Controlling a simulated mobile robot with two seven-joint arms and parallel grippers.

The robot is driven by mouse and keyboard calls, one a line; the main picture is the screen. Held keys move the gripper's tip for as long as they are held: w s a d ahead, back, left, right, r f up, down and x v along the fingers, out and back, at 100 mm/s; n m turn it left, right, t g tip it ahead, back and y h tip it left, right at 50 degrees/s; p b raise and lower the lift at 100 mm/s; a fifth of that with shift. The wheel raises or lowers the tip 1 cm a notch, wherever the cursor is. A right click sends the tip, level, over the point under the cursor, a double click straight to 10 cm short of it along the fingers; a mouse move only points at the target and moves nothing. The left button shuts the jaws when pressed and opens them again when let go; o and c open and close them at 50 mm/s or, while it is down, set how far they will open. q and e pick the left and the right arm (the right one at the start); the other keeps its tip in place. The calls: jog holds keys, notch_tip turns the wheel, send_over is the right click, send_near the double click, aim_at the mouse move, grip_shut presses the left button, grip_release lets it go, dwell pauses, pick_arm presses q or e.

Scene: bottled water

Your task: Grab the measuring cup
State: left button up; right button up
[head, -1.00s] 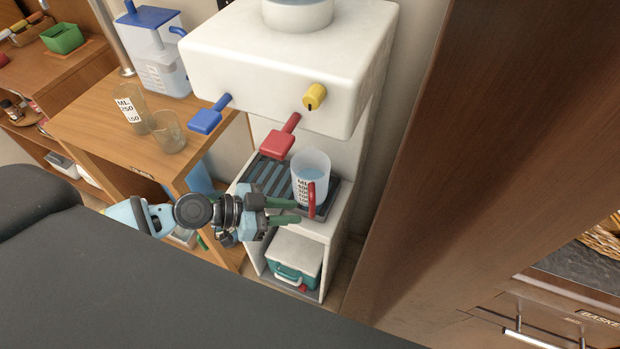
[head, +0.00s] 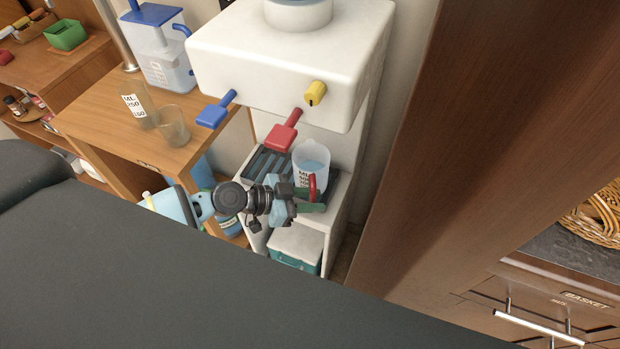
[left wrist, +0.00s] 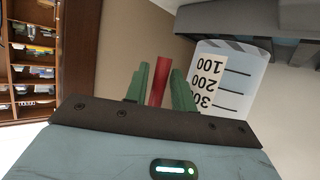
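The measuring cup (head: 311,158) is clear with a white scale label and a red handle (head: 312,187). It stands upright on the dispenser's drip tray, with water in it. My left gripper (head: 312,201) is at the handle, in front of the cup. In the left wrist view, the red handle (left wrist: 160,80) stands between the two green fingers (left wrist: 160,88), with narrow gaps beside it, so the gripper looks open around it. The cup body (left wrist: 232,78) shows upside down to the right there. My right gripper is not in view.
The white water dispenser (head: 290,45) overhangs the cup, with a blue lever (head: 213,113), red lever (head: 284,133) and yellow knob (head: 316,91). A wooden table (head: 95,118) with glass vessels (head: 172,127) is left. A brown wooden panel (head: 460,110) stands close on the right.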

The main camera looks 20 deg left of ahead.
pick_arm(q)
jog(key=shift+x, duration=1.25)
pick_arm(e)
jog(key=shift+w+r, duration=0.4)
pick_arm(q)
grip_shut()
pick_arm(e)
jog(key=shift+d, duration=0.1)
pick_arm(q)
jog(key=shift+r, duration=0.3)
